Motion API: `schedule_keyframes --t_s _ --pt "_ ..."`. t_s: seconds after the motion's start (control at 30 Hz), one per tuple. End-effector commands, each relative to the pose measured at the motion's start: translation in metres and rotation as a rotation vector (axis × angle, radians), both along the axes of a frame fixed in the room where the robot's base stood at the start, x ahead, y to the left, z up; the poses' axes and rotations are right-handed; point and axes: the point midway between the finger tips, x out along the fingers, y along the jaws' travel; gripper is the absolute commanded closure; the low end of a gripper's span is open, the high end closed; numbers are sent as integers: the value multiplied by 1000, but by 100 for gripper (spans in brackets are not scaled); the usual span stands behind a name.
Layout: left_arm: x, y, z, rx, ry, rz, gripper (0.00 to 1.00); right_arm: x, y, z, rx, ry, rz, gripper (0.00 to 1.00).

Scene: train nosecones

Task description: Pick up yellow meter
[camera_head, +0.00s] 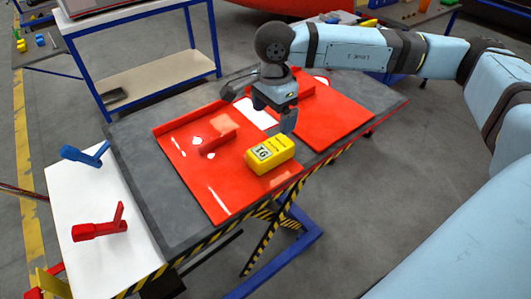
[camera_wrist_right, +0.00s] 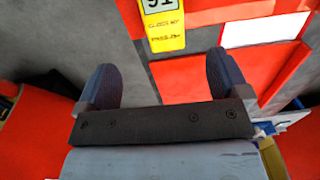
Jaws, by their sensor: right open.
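The yellow meter (camera_head: 272,155) is a small block with a black-and-white number display on one face. It lies on the red panel (camera_head: 206,178) near the front edge of the dark table. In the right wrist view the meter (camera_wrist_right: 163,28) is at the top, beyond the fingertips, with its printed label visible. My right gripper (camera_head: 262,108) is open and empty, above and behind the meter in the head view. In the wrist view its two fingers (camera_wrist_right: 163,68) are spread wide, with the meter apart from them. My left gripper is not in view.
A second red panel (camera_head: 335,112) lies to the right on the table. A raised red piece (camera_head: 217,140) is on the left panel. A white board (camera_head: 95,240) at the left holds a blue tool (camera_head: 86,154) and a red tool (camera_head: 100,230). A shelf unit (camera_head: 150,78) stands behind.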

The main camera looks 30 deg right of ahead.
Motion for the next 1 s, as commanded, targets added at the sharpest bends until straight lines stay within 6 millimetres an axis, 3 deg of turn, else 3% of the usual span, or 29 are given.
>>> schedule_keyframes --t_s 0.1,0.3,0.53,0.8,1.0 --pt "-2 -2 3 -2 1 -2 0 -1 0 -26 1 6 0 6" --pt "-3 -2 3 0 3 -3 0 0 1 -58 2 4 1 6" --pt "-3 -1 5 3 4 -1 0 1 2 -74 3 3 1 6" --pt "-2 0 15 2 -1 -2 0 5 2 -112 4 4 0 6" --pt "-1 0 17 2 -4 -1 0 5 2 -119 4 1 0 6"
